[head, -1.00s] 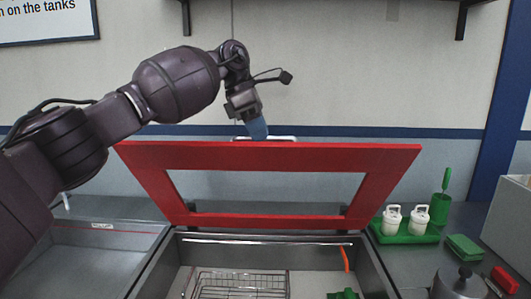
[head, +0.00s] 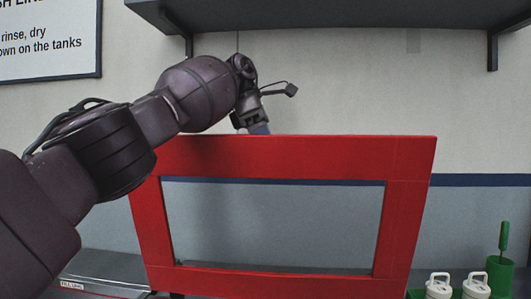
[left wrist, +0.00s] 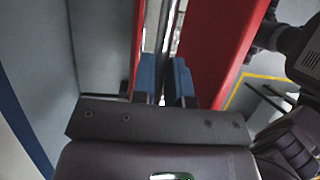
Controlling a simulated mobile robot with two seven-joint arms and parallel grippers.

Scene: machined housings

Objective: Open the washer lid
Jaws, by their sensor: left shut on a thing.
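The red washer lid (head: 330,157) is a frame with an open middle, and it stands steeply raised, close to upright. My left gripper (head: 258,128) is at the lid's top edge, with its blue fingertips partly hidden behind it. In the left wrist view my left gripper (left wrist: 165,82) has its blue fingers closed about a thin metal handle bar (left wrist: 163,45), with red lid parts (left wrist: 210,45) on either side. The handle is hidden behind the lid in the head view. The tank is out of the head view, below. My right gripper is not seen.
A dark shelf (head: 330,15) on brackets hangs on the wall above the lid. A wall sign (head: 45,40) is at upper left. White lidded bottles (head: 438,287) and a green cup with a brush (head: 501,272) stand at lower right.

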